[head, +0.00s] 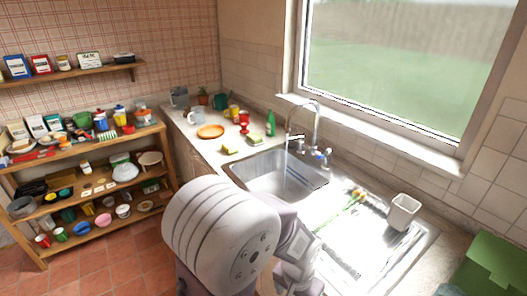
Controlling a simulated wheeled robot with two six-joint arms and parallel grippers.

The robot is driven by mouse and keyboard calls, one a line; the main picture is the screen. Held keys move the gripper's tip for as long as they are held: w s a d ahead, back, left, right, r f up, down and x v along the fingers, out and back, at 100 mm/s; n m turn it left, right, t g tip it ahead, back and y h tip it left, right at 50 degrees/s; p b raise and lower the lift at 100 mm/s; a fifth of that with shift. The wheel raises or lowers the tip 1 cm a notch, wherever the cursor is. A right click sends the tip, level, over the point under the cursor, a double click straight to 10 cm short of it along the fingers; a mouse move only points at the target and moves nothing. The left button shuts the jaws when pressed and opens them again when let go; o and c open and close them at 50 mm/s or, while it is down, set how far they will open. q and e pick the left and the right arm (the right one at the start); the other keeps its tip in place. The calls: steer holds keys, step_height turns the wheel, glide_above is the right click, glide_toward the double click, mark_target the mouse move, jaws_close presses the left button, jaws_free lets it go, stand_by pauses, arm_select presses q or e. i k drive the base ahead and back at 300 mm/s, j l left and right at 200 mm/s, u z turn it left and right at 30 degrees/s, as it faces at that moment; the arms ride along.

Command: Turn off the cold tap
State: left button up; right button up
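The chrome tap (317,112) stands behind the steel sink basin (272,180), its tall curved spout reaching over the basin. Small handles sit at its base; one has a blue mark (320,155), and the other handle (298,144) is to its left. A thin pale streak below the spout may be running water, but it is too small to be sure. A large white arm link of mine fills the bottom middle, in front of the sink and apart from the tap. I cannot make out either gripper's fingers.
A white cup-like container (403,211) and yellow-green flowers (355,197) are on the bright drainer. A green box (492,262) is at bottom right; laden shelves (100,195) are at left.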

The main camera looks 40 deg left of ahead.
mark_target(328, 152)
steer(key=u, duration=0.85)
